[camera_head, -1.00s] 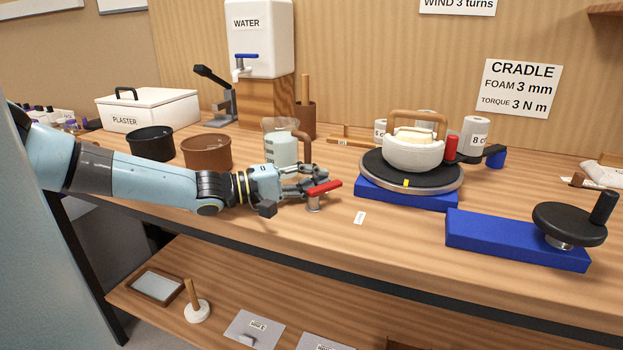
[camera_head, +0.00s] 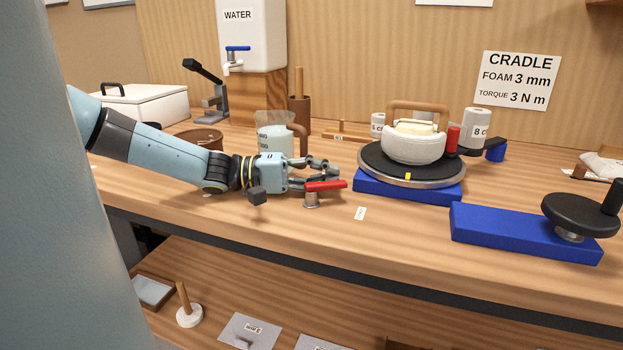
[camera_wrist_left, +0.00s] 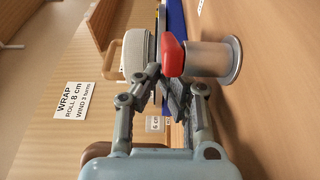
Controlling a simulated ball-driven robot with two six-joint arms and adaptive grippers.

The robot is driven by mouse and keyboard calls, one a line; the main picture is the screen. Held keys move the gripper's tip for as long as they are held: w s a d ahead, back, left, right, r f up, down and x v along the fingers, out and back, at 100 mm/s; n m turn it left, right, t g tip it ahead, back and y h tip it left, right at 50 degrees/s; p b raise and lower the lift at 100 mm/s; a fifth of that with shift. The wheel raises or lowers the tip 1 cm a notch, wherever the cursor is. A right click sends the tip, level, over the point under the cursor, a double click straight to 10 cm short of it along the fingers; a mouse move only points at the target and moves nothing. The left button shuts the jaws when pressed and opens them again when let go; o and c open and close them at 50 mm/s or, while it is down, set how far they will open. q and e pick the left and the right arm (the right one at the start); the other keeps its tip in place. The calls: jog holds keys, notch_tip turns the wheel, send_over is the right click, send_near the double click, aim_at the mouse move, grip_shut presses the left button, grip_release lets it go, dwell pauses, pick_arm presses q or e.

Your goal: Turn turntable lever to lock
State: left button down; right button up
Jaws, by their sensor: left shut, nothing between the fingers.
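The turntable lever (camera_head: 325,186) is a red handle on a short grey metal post at the front of the bench. It points to the right in the head view, and its red end also shows close up in the left wrist view (camera_wrist_left: 172,55). My left gripper (camera_head: 335,170) is shut and empty, just behind the red handle. Its fingertips (camera_wrist_left: 165,82) are very near the handle; I cannot tell whether they touch. The turntable (camera_head: 455,179), a black disc with a metal rim on a blue base, stands to the right and bears a white bowl-like piece (camera_head: 412,147). My right gripper is not in view.
A small white label (camera_head: 360,213) lies right of the lever. A clear jug (camera_head: 275,138) stands behind my left gripper. A blue block (camera_head: 520,232) with a black handwheel (camera_head: 580,214) is at the right. The bench front between lever and block is mostly clear.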

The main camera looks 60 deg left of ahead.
pick_arm(q)
jog(key=shift+w+d+m+g+h+b, duration=0.1)
jog(key=shift+d+m+g+h+b, duration=0.1)
jog(key=shift+m+g+h+b, duration=0.3)
jog(key=shift+d, duration=0.15)
dwell(0.6)
dwell(0.8)
jog(key=v, duration=1.2)
jog(key=shift+f, duration=0.2)
